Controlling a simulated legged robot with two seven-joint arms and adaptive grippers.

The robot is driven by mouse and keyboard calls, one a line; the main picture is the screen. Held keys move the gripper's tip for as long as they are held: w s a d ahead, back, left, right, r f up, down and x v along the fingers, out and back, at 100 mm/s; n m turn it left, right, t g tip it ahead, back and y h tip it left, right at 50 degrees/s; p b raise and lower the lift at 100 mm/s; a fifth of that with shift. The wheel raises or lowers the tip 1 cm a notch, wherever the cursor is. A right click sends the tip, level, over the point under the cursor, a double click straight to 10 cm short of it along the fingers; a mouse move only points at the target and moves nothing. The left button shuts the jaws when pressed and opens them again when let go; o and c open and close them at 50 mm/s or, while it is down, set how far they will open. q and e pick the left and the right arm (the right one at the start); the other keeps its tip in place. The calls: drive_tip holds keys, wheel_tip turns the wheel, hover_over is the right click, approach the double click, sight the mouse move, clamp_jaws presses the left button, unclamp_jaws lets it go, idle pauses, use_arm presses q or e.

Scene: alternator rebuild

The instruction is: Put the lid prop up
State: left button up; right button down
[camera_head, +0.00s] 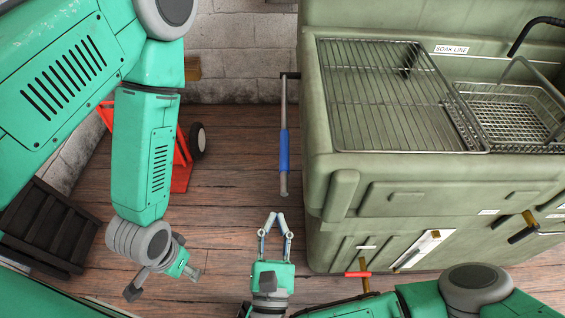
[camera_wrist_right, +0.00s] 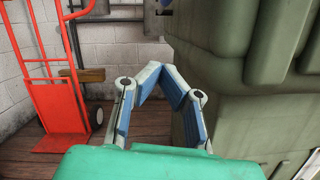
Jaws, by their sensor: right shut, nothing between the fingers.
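The lid prop is a thin grey rod with a blue grip (camera_head: 284,150), beside the left side of the green soak tank (camera_head: 330,185). Its upper end meets a short dark bracket near the tank's top edge. My right gripper (camera_head: 276,214) is just below the rod's lower end in the head view, apart from it and empty. Its fingertips are together in the right wrist view (camera_wrist_right: 158,67).
A wire rack (camera_head: 390,95) and a wire basket (camera_head: 510,112) are on the tank's top. A red hand truck (camera_head: 183,172) and a dark slatted crate (camera_head: 45,225) stand at left. Wooden floor (camera_head: 235,150) lies open between truck and tank.

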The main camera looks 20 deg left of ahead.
sight(283, 163)
drive_tip(key=w+r, duration=0.1)
drive_tip(key=w, duration=0.2)
drive_tip(key=w+a+r, duration=0.1)
drive_tip(key=w+r, duration=0.1)
drive_tip(key=w, duration=0.1)
drive_tip(key=w+r, duration=0.2)
drive_tip(key=w, duration=0.1)
drive_tip(key=shift+w+a+r, duration=0.15)
drive_tip(key=shift+w+a, duration=0.15)
drive_tip(key=shift+w, duration=0.1)
drive_tip(key=shift+d+r, duration=0.2)
drive_tip(key=shift+r, duration=0.3)
drive_tip(key=shift+a, duration=0.25)
